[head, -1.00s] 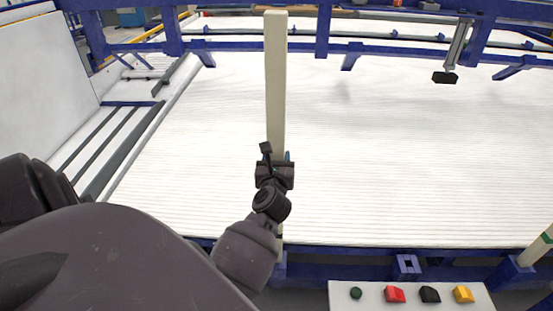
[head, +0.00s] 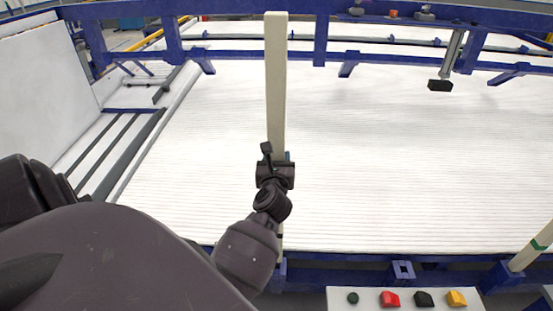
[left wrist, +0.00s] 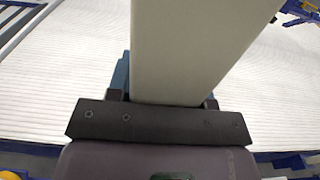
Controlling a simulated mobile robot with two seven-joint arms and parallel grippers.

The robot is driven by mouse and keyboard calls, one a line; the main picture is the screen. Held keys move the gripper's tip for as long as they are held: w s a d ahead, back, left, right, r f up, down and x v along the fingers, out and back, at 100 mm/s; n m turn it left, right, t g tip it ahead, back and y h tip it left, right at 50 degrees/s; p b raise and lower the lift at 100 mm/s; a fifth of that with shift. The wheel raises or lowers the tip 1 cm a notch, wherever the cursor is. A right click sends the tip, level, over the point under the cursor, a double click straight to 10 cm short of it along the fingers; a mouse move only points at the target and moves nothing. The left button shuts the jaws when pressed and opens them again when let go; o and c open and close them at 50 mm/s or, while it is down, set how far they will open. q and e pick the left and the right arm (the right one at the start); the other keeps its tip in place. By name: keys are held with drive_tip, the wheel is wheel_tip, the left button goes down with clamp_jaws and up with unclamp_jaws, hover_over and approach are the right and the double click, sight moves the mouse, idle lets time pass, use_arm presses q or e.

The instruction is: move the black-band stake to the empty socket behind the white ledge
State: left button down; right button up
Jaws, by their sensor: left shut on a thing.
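My left gripper (head: 275,172) is shut on a tall cream stake (head: 276,85), gripping its lower part. In the left wrist view the stake (left wrist: 185,55) rises from between the jaws of the gripper (left wrist: 160,100). An open blue square socket (head: 402,270) shows behind the white ledge (head: 340,300), to the right of my gripper. My right gripper is not in view.
The ledge carries a dark green knob (head: 352,298) and red, black and yellow blocks. A stake with a green band (head: 538,246) leans in the frame at the right. A wide white ribbed bed (head: 400,170) lies beyond, with a blue frame (head: 345,55) across its far side.

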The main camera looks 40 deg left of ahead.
sight(277, 107)
use_arm(q)
drive_tip(key=shift+r+p, duration=1.1)
drive_tip(key=shift+r, duration=6.8)
